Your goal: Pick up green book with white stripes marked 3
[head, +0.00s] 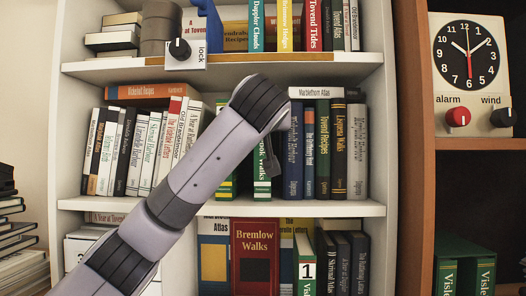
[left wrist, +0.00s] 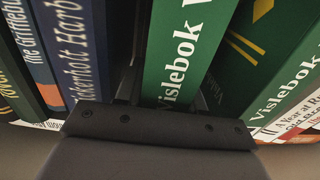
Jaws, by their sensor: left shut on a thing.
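A green book with white bands and "Walks" on its spine (head: 262,188) stands upright on the middle shelf. My left gripper (head: 268,152) reaches in at its upper part, partly hidden by my arm. In the left wrist view the green "Vislebok" spine (left wrist: 187,48) is between the fingers, and the gripper is shut on it. Its number is not readable. A second green book (head: 226,188) stands to its left; in the left wrist view it lies on the right (left wrist: 275,75). My right gripper is not in view.
Blue and dark books (head: 308,155) stand right of the held book, and white-spined books (head: 150,150) stand left. The shelf board above (head: 335,67) is close over them. A green book marked 1 (head: 306,270) is on the lower shelf. More green books (head: 480,275) stand lower right.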

